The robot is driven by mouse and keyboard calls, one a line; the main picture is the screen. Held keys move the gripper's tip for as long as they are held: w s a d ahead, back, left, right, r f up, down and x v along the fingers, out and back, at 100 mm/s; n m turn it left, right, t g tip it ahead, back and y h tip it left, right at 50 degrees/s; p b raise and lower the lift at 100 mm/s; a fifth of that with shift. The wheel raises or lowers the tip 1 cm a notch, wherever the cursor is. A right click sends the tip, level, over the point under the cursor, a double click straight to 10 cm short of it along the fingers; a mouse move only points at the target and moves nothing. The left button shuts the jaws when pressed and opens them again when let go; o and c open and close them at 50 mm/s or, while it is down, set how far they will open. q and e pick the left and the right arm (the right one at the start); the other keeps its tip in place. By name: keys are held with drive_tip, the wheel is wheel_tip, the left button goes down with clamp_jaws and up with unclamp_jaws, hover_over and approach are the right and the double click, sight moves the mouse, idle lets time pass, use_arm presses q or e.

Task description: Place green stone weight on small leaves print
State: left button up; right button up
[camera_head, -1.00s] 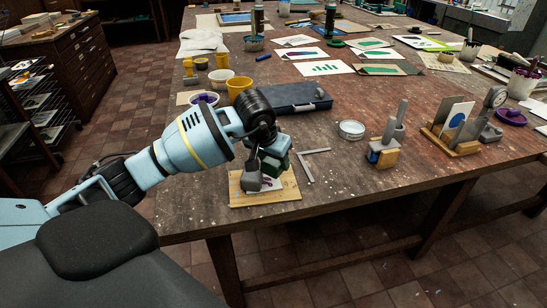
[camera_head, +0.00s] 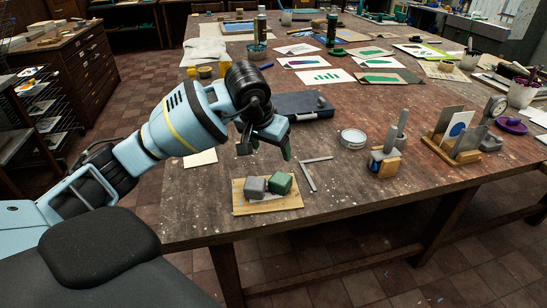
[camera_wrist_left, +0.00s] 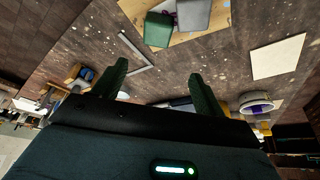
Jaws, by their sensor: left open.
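The green stone weight (camera_head: 280,183) sits at the right on a small wooden board (camera_head: 268,208) near the table's front left corner. It also shows in the left wrist view (camera_wrist_left: 158,30). A grey weight (camera_head: 255,187) stands close to its left; it is also in the wrist view (camera_wrist_left: 194,14). A print on the board is mostly hidden by the weights; a bit of purple shows in the wrist view. My left gripper (camera_head: 264,151) is open and empty, above and behind the weights. Its two fingers (camera_wrist_left: 158,82) are spread apart. My right gripper is not in view.
A metal square (camera_head: 314,172) lies right of the board. A blue-grey case (camera_head: 303,106), a round tin (camera_head: 353,138) and a stamp-like tool (camera_head: 385,163) stand beyond it. A pale sheet (camera_head: 200,158) lies left. Several prints (camera_head: 325,76) lie at the back.

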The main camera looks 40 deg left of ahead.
use_arm(q)
drive_tip(key=shift+v, duration=1.9)
